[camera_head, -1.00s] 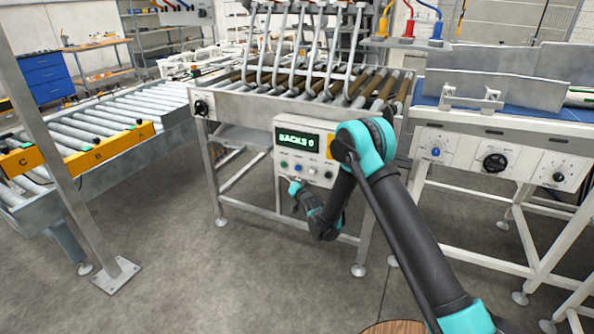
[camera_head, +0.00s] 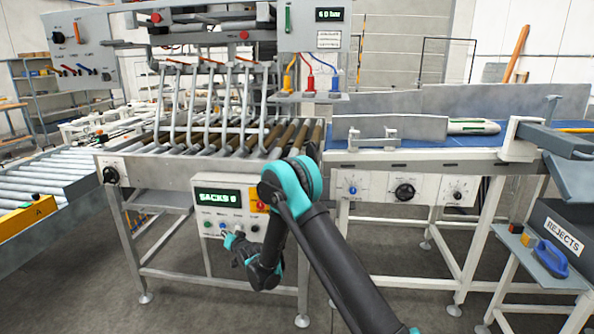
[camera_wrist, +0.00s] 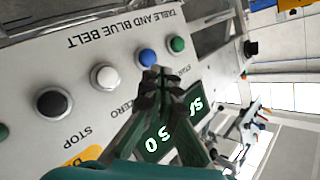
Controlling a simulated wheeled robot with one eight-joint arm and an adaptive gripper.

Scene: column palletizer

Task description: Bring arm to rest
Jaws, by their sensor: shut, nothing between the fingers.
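My arm (camera_head: 335,262) reaches forward from the bottom of the head view and bends down at the turquoise elbow. My gripper (camera_head: 228,238) is at the front of the white control panel (camera_head: 200,238), just below its row of buttons. In the wrist view my gripper (camera_wrist: 155,75) is shut and empty, its tips close to the blue button (camera_wrist: 147,57). I cannot tell whether they touch the panel. The white button (camera_wrist: 104,76), black button (camera_wrist: 52,102) and green button (camera_wrist: 178,44) are beside it. The fingers partly cover the lit green display (camera_wrist: 152,144).
The panel hangs under a roller table (camera_head: 165,165). A blue belt conveyor (camera_head: 420,135) stands to the right, with a grey REJECTS bin (camera_head: 560,235) beyond. A roller conveyor (camera_head: 50,185) is on the left. Grey floor (camera_head: 375,295) shows below.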

